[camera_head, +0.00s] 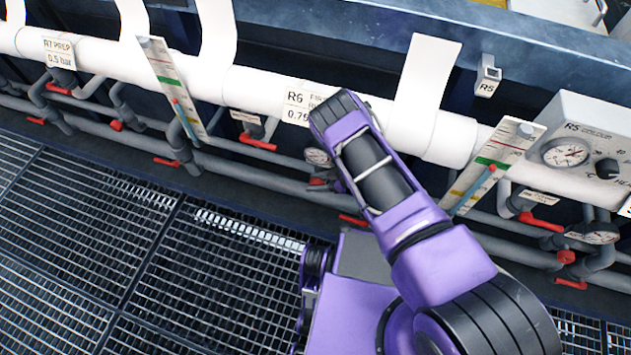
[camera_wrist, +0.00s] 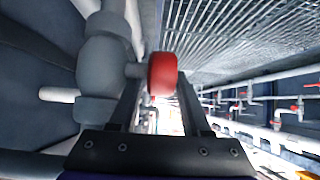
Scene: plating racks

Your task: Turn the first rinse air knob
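In the head view, a white pipe carries a label reading R6 (camera_head: 297,105) with a pressure figure, partly hidden by my purple arm. In the wrist view, a red round knob (camera_wrist: 163,73) sticks out on a short stem from a grey valve body (camera_wrist: 100,65). My gripper (camera_wrist: 159,88) has its two dark fingers apart, one to each side of the knob. I cannot tell whether either finger touches it. In the head view, my arm hides the fingers; a small red part (camera_head: 318,182) shows beside the arm below a round gauge (camera_head: 318,157).
Grey pipes with several red handles run below the white pipe (camera_head: 255,88). An R5 gauge box (camera_head: 590,125) with a black knob stands at right. A measuring strip (camera_head: 172,85) leans left of R6. Dark floor grating (camera_head: 130,250) lies open in front.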

